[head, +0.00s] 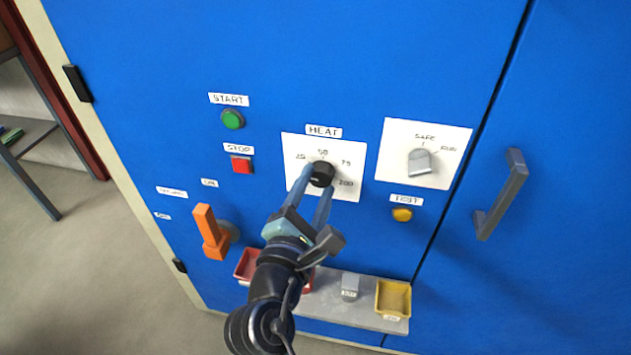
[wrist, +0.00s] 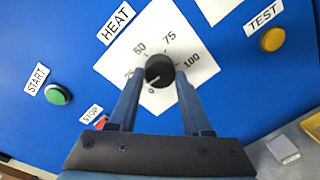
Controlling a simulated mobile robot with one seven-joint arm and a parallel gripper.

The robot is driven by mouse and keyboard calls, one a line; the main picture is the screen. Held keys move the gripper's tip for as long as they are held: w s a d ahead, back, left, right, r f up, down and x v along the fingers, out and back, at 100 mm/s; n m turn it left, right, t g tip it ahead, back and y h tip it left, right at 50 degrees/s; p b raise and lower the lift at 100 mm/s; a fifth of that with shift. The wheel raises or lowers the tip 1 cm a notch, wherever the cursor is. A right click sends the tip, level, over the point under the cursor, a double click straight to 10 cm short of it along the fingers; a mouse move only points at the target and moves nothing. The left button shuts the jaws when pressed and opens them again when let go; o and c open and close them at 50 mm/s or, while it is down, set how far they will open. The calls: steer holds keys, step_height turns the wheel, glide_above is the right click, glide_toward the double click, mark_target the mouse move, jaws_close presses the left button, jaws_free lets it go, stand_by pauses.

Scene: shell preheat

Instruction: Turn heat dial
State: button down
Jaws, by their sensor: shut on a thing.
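The heat dial (head: 322,173) is a round black knob on a white plate (head: 294,147) labelled HEAT, on the blue cabinet front. Marks 50, 75 and 100 are readable around it. In the wrist view the dial (wrist: 159,69) sits between the two fingertips, with a light pointer line toward its lower left, near a mark that looks like 0. My gripper (head: 318,175) reaches up from below and is shut on the dial; it also shows in the wrist view (wrist: 156,78). The fingers hide part of the scale.
A green START button (head: 232,119), red STOP button (head: 241,165) and orange lever (head: 209,232) lie left. A SAFE/RUN switch (head: 420,161), yellow TEST button (head: 402,215) and door handle (head: 501,194) lie right. A shelf (head: 325,303) with a yellow tray (head: 408,301) is below.

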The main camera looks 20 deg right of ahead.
steer(key=m, duration=0.5)
steer(key=m+y, duration=0.1)
steer(key=m, duration=0.3)
steer(key=shift+b, duration=0.3)
steer(key=m+b, duration=0.2)
steer(key=m, duration=0.3)
steer(key=shift+s+d+f+m+t, duration=0.1)
steer(key=shift+m+t, duration=0.2)
steer(key=m+b, duration=0.2)
steer(key=m, duration=0.2)
steer(key=shift+y, duration=0.3)
steer(key=m+b, duration=0.4)
steer(key=m, duration=0.1)
steer(key=shift+f+m+t, duration=0.15)
steer(key=shift+m+t, duration=0.15)
steer(key=shift+t, duration=0.1)
steer(key=m+b, duration=0.4)
steer(key=m, duration=0.1)
steer(key=m+b, duration=0.5)
steer(key=m, duration=0.1)
steer(key=shift+f+m+t, duration=0.1)
steer(key=shift+m+t, duration=0.2)
steer(key=shift+m+h+b, duration=0.4)
steer(key=shift+m+b, duration=1)
steer(key=shift+m, duration=0.4)
steer(key=shift+r, duration=0.2)
